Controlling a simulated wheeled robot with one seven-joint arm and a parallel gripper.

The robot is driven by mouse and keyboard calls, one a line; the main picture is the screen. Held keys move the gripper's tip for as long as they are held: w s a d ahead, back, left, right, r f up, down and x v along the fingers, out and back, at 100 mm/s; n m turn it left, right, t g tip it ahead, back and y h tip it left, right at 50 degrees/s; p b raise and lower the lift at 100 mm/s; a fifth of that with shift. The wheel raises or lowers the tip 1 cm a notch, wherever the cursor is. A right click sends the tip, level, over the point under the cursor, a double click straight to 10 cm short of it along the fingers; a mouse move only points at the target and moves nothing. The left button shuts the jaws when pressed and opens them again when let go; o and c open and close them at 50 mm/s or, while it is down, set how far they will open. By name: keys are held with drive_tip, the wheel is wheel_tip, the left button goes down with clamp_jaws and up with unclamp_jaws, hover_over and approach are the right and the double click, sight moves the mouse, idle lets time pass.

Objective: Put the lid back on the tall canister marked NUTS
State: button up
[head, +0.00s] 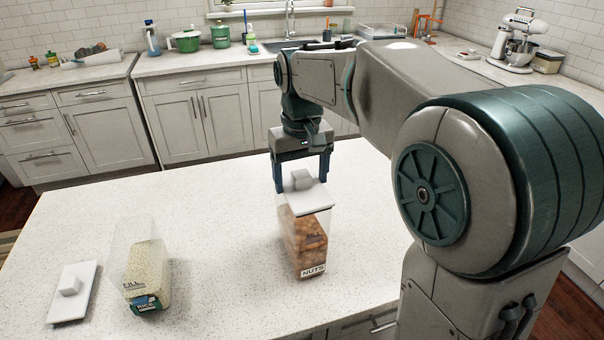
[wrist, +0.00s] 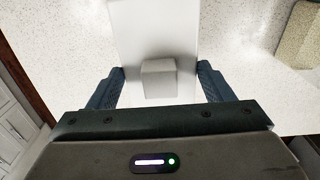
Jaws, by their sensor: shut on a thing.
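The tall clear canister marked NUTS (head: 304,246) stands upright on the white counter, filled with brown nuts. Its white lid (head: 312,203) with a square knob (head: 301,180) is at the canister's top, in line with the opening. I cannot tell whether it is fully seated or slightly above the rim. My gripper (head: 303,178) points down from above and is shut on the lid, with one blue finger on each side. In the wrist view the lid (wrist: 155,40) lies between the fingers (wrist: 160,88), its knob midway between them. The lid hides the canister's opening.
The counter (head: 215,215) between the two canisters is clear. Back counters hold pots, a sink and a mixer (head: 515,40).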

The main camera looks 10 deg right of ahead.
drive_tip(key=shift+f, duration=0.15)
drive_tip(key=o, duration=1.1)
drive_tip(key=shift+r+p, duration=3.1)
drive_tip(key=shift+r, duration=0.45)
